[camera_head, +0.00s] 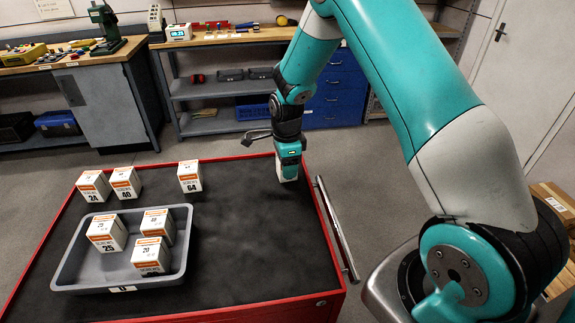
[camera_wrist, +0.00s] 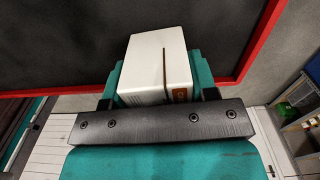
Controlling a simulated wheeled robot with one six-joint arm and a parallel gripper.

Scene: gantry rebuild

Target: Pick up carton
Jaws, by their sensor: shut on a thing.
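My gripper (camera_head: 289,160) is at the far right part of the red-edged black cart top. It is shut on a white carton (camera_head: 288,175), which shows below the fingers. In the wrist view the held carton (camera_wrist: 160,60) sits between the two teal fingers, with an orange patch at its lower right. Its number is not readable. I cannot tell whether the carton touches the cart top. Other white and orange cartons stand on the cart: one marked 24 (camera_head: 93,187), one marked 40 (camera_head: 124,184) and one marked 64 (camera_head: 189,177).
A grey tray (camera_head: 70,268) at the cart's front left holds three cartons, one marked 25 (camera_head: 106,233). The black cart top (camera_head: 240,250) is clear right of the tray. Workbenches with tools stand behind. A rail (camera_head: 337,230) runs along the cart's right side.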

